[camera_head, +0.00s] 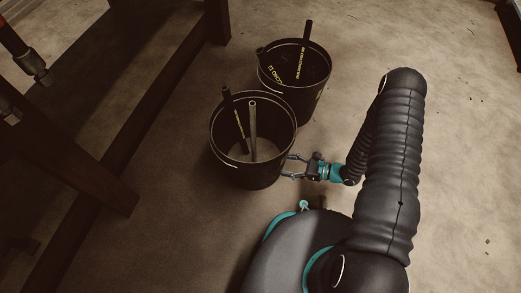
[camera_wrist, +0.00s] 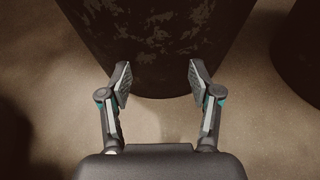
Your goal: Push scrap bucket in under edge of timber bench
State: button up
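Two dark round buckets with hose offcuts in them stand upright on the floor; I cannot tell for certain which one the task means. The nearer bucket (camera_head: 228,165) is right of the timber bench (camera_head: 172,88), with a floor gap between them. My gripper (camera_head: 289,166) is low at this bucket's right side, its fingers apart and pointing at the wall. In the wrist view the bucket wall (camera_wrist: 155,45) fills the space ahead of my open fingers (camera_wrist: 160,82). Nothing is held. I cannot tell whether the fingertips touch the wall.
The farther bucket (camera_head: 312,98) stands close behind and right of the nearer one; its dark side also shows in the wrist view (camera_wrist: 298,50). A bench leg (camera_head: 105,180) and a long low beam bound the left. The floor (camera_head: 440,60) at right is mostly clear.

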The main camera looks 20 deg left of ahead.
aim_at(255, 156)
jog(key=shift+a+r+b+x, duration=0.2)
jog(key=shift+r+x, duration=0.55)
jog(key=shift+x, duration=2.4)
jog(key=shift+a+r+b+x, duration=0.2)
jog(key=shift+r+x, duration=0.55)
jog(key=shift+x, duration=2.4)
jog(key=shift+a+r+b+x, duration=0.15)
jog(key=shift+r+x, duration=0.6)
jog(key=shift+x, duration=2.35)
jog(key=shift+f+v, duration=0.25)
jog(key=shift+v, duration=0.75)
jog(key=shift+f+v, duration=0.2)
jog(key=shift+v, duration=0.75)
jog(key=shift+f+v, duration=0.25)
jog(key=shift+v, duration=0.75)
jog(key=shift+d, duration=0.15)
jog(key=shift+s+f, duration=0.1)
